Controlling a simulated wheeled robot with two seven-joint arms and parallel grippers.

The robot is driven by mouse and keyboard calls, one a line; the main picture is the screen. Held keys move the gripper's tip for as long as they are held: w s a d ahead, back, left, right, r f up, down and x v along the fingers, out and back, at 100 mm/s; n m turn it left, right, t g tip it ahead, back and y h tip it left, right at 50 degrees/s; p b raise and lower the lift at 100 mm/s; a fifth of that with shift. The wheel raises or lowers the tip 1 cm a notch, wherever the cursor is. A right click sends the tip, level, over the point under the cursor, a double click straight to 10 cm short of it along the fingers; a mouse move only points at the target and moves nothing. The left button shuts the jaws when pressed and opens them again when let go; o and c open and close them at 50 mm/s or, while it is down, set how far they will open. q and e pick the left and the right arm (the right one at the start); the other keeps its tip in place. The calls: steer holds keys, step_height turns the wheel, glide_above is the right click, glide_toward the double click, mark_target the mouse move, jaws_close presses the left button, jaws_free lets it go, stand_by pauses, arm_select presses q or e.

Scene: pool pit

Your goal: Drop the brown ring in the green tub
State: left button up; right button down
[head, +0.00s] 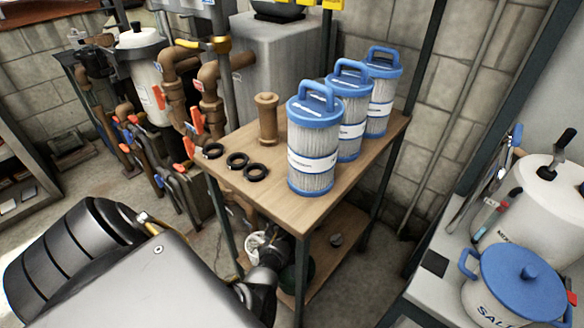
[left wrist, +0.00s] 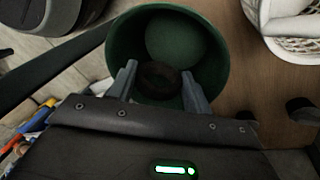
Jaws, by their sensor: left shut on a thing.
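The brown ring (left wrist: 160,79) shows dark between the two fingers of my left gripper (left wrist: 158,72) in the left wrist view. The gripper is shut on it. Beyond the fingers is the open mouth of the green tub (left wrist: 213,47), with the ring seen against its inside. How far the ring is from the tub floor I cannot tell. In the head view the green tub (head: 288,279) is a dark green patch on the lower shelf, mostly hidden by my left gripper (head: 265,285). The ring is hidden there. My right gripper is not in view.
Several dark rings (head: 237,160), a brown spool (head: 267,118) and blue-capped filters (head: 314,150) stand on the table top (head: 300,209) above the lower shelf (head: 322,262). A white basket (left wrist: 290,32) is beside the tub. A small dark puck (head: 336,240) lies on the shelf.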

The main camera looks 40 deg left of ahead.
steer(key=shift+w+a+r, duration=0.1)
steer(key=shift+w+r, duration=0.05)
arm_select(q)
steer(key=o, duration=1)
step_height(320, 180, up, 7)
steer(key=p, duration=0.8)
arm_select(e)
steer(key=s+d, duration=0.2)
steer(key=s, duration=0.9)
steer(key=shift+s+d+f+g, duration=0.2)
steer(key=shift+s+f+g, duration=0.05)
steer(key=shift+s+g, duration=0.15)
